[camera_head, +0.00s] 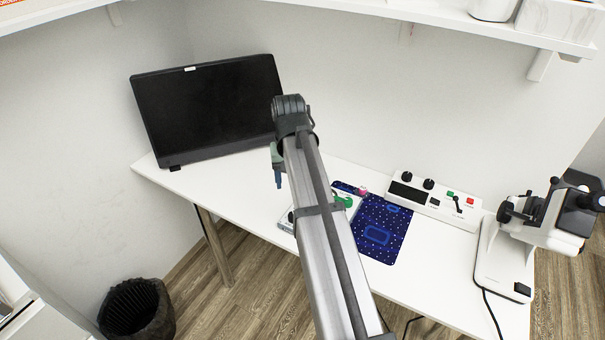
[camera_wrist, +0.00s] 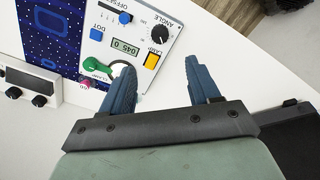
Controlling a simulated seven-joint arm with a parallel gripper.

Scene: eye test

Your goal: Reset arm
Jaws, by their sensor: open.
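My gripper (camera_head: 278,181) hangs at the end of my arm over the left part of the white desk, partly hidden by the arm in the head view. In the wrist view my gripper (camera_wrist: 160,82) shows two blue fingers spread wide apart, with nothing between them. A white control box (camera_wrist: 148,36) with an angle knob (camera_wrist: 160,33), a yellow lamp button (camera_wrist: 152,61), a small display and a green clamp lever (camera_wrist: 107,70) lies beyond the fingertips. In the head view my arm hides much of this box; the green lever (camera_head: 343,201) shows at its right.
A blue patterned mat (camera_head: 382,230) lies right of the arm, a pink knob (camera_head: 363,190) by its edge. Behind it is a control console (camera_head: 433,200); a microscope-like device (camera_head: 500,262) stands far right. A black monitor (camera_head: 210,108) stands back left. A bin (camera_head: 136,308) is on the floor.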

